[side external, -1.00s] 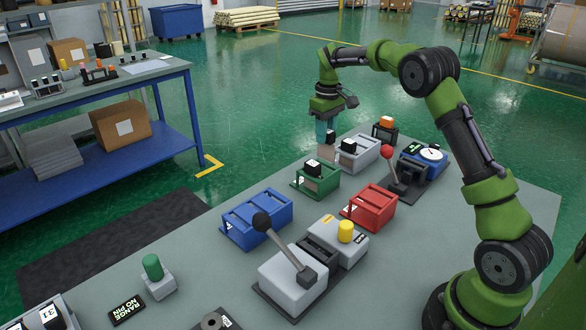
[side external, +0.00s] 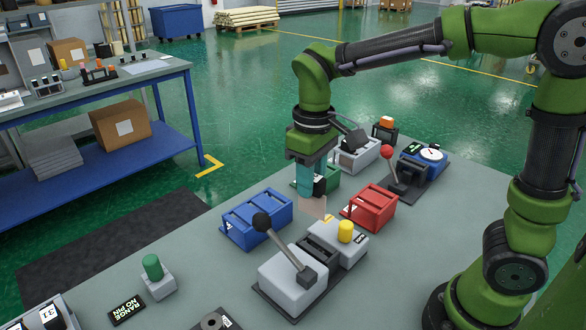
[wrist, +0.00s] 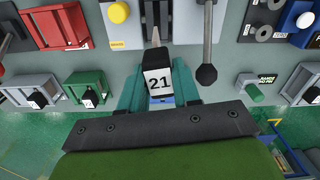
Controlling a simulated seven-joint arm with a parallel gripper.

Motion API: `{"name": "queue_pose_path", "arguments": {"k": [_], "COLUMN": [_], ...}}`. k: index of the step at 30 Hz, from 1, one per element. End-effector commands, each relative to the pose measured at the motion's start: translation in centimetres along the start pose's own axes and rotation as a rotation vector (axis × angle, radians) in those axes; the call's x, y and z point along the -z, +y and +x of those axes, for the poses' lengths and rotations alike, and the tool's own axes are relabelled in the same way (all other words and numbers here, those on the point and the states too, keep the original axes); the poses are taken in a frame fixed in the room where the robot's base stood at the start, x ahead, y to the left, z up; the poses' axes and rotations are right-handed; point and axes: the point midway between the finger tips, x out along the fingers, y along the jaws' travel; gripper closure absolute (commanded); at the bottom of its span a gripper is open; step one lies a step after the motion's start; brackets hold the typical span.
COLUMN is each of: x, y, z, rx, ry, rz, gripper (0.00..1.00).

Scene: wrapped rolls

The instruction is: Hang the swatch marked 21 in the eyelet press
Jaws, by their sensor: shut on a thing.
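My gripper (side external: 311,188) is shut on the swatch marked 21, a black clip with a white label (wrist: 158,82) held between the teal fingers in the wrist view. Its pale sheet (side external: 313,206) hangs below the fingers in the side view, clear of the table. A grey lever press (side external: 292,283) with a black-ball handle and yellow button stands nearer the camera; I take it for the eyelet press. The swatch is behind it in the side view, between the blue rack (side external: 257,218) and the red rack (side external: 369,207). The press's slot is partly hidden.
A green rack (side external: 330,178) and a grey rack (side external: 358,155) stand behind my gripper. The press's raised black-ball handle (side external: 262,222) is close to the swatch.

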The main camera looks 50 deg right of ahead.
Motion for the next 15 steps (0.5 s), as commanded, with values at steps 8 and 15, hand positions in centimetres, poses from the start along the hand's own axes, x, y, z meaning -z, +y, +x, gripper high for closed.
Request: {"name": "queue_pose_path", "arguments": {"k": [8,15], "x": [-1.9,-1.8], "y": [0.1,0.1], "z": [2.1,2.1], "rx": [0.001,0.001], "ry": [0.000,-0.001], "rz": [0.137,0.146], "gripper": [0.98,0.98]}}
